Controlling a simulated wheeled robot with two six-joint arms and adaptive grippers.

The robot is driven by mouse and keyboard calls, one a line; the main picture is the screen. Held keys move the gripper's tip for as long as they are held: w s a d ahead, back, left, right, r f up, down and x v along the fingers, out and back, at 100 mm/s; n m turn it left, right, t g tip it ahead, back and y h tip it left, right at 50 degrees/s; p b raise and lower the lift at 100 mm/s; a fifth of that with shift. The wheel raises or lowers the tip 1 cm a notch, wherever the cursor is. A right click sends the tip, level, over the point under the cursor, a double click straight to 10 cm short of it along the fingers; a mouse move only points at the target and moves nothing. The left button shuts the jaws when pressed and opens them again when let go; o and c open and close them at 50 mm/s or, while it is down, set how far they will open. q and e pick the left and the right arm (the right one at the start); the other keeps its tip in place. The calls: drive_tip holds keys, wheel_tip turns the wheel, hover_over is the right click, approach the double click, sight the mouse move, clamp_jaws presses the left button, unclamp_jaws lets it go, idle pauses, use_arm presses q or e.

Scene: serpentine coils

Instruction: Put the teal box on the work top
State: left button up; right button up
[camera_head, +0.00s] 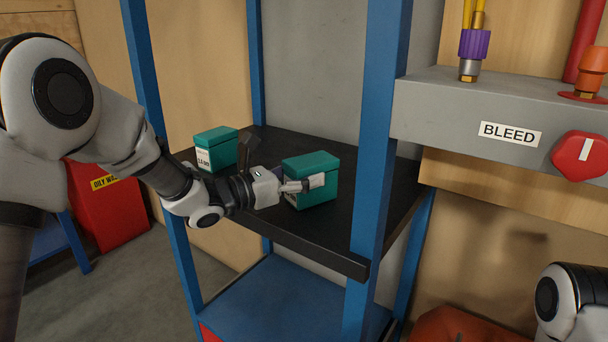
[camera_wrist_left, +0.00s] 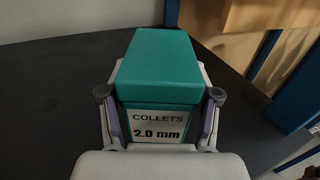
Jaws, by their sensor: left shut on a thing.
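A teal box (camera_head: 318,165) is in the head view, over the black shelf (camera_head: 290,232) of a blue-framed rack. My left gripper (camera_head: 306,184) is shut on this box, with a finger along each side. In the left wrist view the teal box (camera_wrist_left: 155,65) sits between the two fingers, and its label reads "COLLETS 2.0 mm". It looks upright and at or very near the shelf surface; I cannot tell if it touches. I cannot make out which surface is the work top. My right gripper is not in view.
A second teal box (camera_head: 216,148) with a white label stands left on the same shelf. Blue posts (camera_head: 378,130) flank the shelf. A grey panel marked "BLEED" (camera_head: 509,134) with a red knob (camera_head: 582,157) is at right. A red bin (camera_head: 108,205) stands at left.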

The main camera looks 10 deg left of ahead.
use_arm(q)
drive_tip(key=o, duration=1.4)
drive_tip(key=shift+f, duration=0.15)
drive_tip(key=shift+c, duration=0.2)
drive_tip(key=shift+r+p, duration=0.3)
drive_tip(key=v, duration=1.2)
drive_tip(key=shift+b, duration=0.35)
drive_tip(key=shift+a+f, duration=0.1)
